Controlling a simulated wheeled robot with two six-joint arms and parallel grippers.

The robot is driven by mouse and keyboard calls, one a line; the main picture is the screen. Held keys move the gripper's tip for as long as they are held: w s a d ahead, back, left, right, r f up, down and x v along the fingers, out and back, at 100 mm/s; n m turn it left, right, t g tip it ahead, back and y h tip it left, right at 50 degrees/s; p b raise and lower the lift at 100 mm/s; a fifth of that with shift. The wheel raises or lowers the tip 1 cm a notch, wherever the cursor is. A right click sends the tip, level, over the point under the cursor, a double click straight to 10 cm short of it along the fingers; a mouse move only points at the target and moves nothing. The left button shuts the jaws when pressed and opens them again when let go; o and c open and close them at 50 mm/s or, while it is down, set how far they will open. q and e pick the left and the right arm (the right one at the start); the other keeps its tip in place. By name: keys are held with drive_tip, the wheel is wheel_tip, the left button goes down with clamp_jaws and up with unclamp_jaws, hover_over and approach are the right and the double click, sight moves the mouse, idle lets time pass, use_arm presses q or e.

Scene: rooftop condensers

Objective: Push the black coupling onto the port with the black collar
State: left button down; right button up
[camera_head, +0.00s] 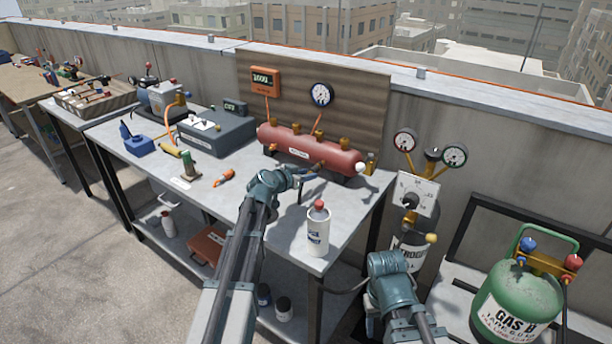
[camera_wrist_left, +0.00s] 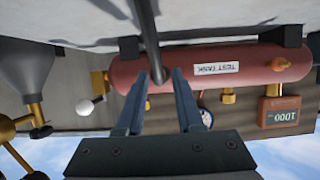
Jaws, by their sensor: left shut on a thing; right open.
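My left gripper (camera_head: 314,171) is in front of the red test tank (camera_head: 300,147), near its right end. In the left wrist view the fingers (camera_wrist_left: 158,78) are shut on the black coupling (camera_wrist_left: 157,74) at the end of a dark hose, with the tank (camera_wrist_left: 200,70) close behind, upside down in that view. Brass ports (camera_head: 345,143) stand on the tank, and some (camera_wrist_left: 228,96) show in the wrist view. I cannot make out which port has the black collar. My right gripper (camera_head: 390,262) is open, low at the right, its fingers mostly hidden, away from the tank.
A white bottle with a red cap (camera_head: 318,230) stands near the bench's front right corner. A gauge stand (camera_head: 415,190) and green gas cylinder (camera_head: 518,300) are at right.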

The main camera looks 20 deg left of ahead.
use_arm(q)
drive_tip(key=shift+w+d, duration=0.1)
drive_tip(key=shift+w, duration=0.2)
idle(0.4)
drive_tip(key=shift+c, duration=2.3)
unclamp_jaws()
drive_tip(key=shift+s, duration=0.15)
drive_tip(key=shift+s+a, duration=0.4)
drive_tip(key=shift+s, duration=0.75)
drive_tip(key=shift+s+a, duration=0.45)
drive_tip(key=shift+s, duration=0.7)
drive_tip(key=shift+s+a, duration=0.4)
drive_tip(key=shift+s, duration=0.75)
drive_tip(key=shift+r, duration=0.15)
